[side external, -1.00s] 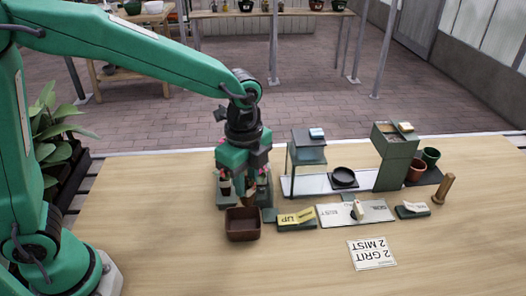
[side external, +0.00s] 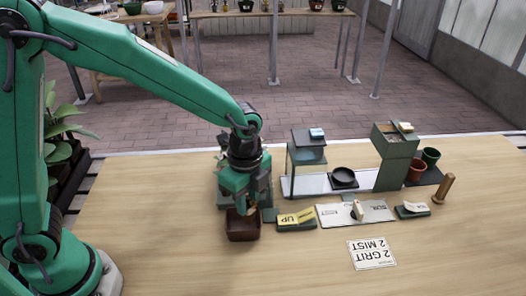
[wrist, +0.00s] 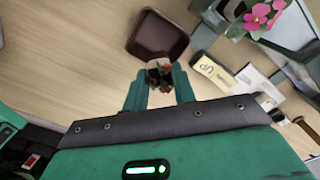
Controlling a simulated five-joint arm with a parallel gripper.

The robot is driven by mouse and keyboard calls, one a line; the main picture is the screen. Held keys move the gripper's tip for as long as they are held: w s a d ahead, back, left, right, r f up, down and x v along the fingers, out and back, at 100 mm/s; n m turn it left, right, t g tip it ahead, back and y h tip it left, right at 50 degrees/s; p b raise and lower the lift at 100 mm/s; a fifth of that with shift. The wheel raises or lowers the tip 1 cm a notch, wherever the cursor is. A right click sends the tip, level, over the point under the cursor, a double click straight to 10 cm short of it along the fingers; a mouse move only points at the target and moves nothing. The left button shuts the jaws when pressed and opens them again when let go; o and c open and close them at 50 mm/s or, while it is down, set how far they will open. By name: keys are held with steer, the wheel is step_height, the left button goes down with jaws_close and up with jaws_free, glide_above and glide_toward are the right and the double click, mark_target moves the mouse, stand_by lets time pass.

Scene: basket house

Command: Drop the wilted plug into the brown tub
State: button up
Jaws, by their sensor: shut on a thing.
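The brown tub (side external: 243,231) stands on the table below my gripper in the side view. In the wrist view the tub (wrist: 172,30) lies just beyond my fingertips. My gripper (side external: 242,203) is over the tub's back part in the side view. In the wrist view my gripper (wrist: 160,82) is shut on a small plug (wrist: 158,70), which has a pale top and dark, brownish matter with a reddish bit. The plug overlaps the tub's near edge in that view. How high it is above the tub is hard to tell.
A yellow UP card (side external: 290,219) and a white board (side external: 335,214) lie right of the tub. A dark green stand (side external: 308,160), a tall dispenser (side external: 393,160) and a wooden peg (side external: 443,188) stand farther right. Pink flowers (wrist: 262,15) show in the wrist view.

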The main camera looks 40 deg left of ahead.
steer(key=shift+f, duration=1.2)
steer(key=o, duration=1)
steer(key=shift+r, duration=0.1)
steer(key=shift+r, duration=3.8)
